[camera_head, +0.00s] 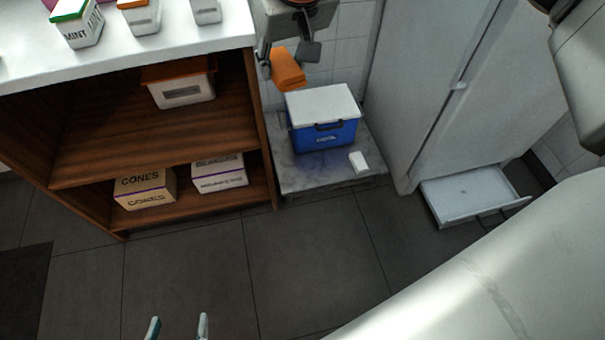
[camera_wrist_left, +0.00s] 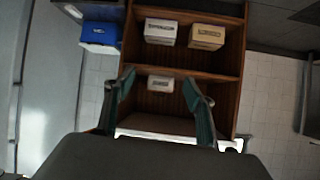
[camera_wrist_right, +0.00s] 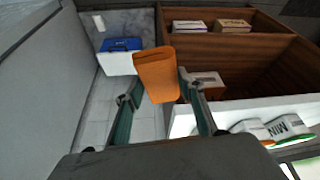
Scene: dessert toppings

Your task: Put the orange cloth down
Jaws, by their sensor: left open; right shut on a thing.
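The orange cloth (camera_head: 287,68) is a folded slab held by my right gripper (camera_head: 288,54) at the top of the head view, above and just left of the blue cooler. In the right wrist view the cloth (camera_wrist_right: 157,78) sits between the two fingers of the right gripper (camera_wrist_right: 156,92), which is shut on it. It appears held in the air, apart from the cooler and the shelf. My left gripper (camera_head: 178,327) is open and empty at the bottom edge of the head view. Its spread fingers also show in the left wrist view (camera_wrist_left: 160,84).
A blue cooler with a white lid (camera_head: 323,107) and a small white block (camera_head: 358,162) stand on a grey stone slab (camera_head: 315,183). The wooden shelf (camera_head: 235,105) holds boxes. A low white drawer (camera_head: 468,194) sticks out at right. The slab's front strip is mostly clear.

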